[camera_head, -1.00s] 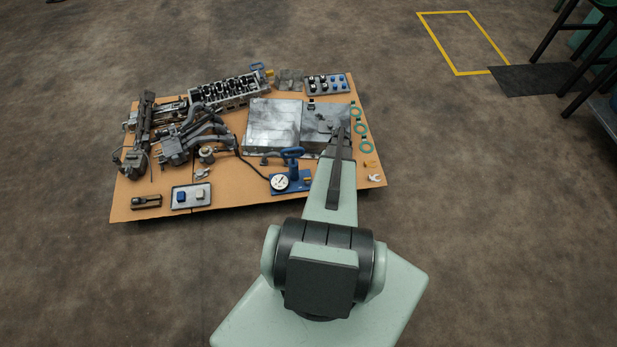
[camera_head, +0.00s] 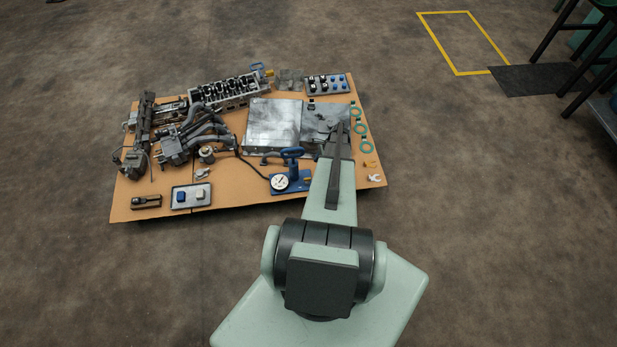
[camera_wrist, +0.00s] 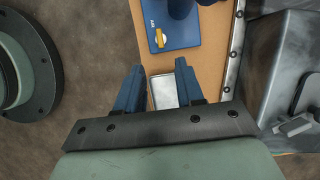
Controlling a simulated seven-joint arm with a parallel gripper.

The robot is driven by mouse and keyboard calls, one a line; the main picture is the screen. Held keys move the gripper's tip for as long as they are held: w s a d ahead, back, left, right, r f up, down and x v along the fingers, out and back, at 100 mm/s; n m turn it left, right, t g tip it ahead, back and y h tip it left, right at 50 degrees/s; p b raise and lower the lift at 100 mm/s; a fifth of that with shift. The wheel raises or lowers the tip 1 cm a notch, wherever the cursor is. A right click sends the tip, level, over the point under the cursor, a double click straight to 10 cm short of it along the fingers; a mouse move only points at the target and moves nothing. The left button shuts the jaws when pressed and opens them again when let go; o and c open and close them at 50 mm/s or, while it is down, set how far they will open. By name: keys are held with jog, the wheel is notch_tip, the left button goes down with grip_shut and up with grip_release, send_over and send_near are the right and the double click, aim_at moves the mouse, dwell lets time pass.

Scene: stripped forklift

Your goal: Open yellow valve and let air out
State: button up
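The yellow valve (camera_wrist: 160,38) is a small knob on the blue base (camera_wrist: 176,22) of a hand pump. It shows in the wrist view near the top, ahead of my fingertips and apart from them. My gripper (camera_wrist: 158,68) is open and empty, with two blue fingers spread apart. In the head view the pump has a blue upright handle (camera_head: 292,160), a round white gauge (camera_head: 280,182) and a blue base on the board's front edge. The valve (camera_head: 307,180) is only a tiny yellow spot there, close left of my arm. My fingers are hard to make out in that view.
A tan board (camera_head: 240,208) carries the parts. A grey metal box (camera_head: 272,125) lies behind the pump; a dark metal face (camera_wrist: 285,60) stands right in the wrist view. Green rings (camera_head: 361,128) lie at right, a small tray (camera_head: 192,205) at front left.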

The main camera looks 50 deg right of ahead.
aim_at(307, 180)
jog(key=x, duration=1.2)
jog(key=shift+f, duration=0.15)
jog(key=shift+c, duration=0.4)
grip_shut()
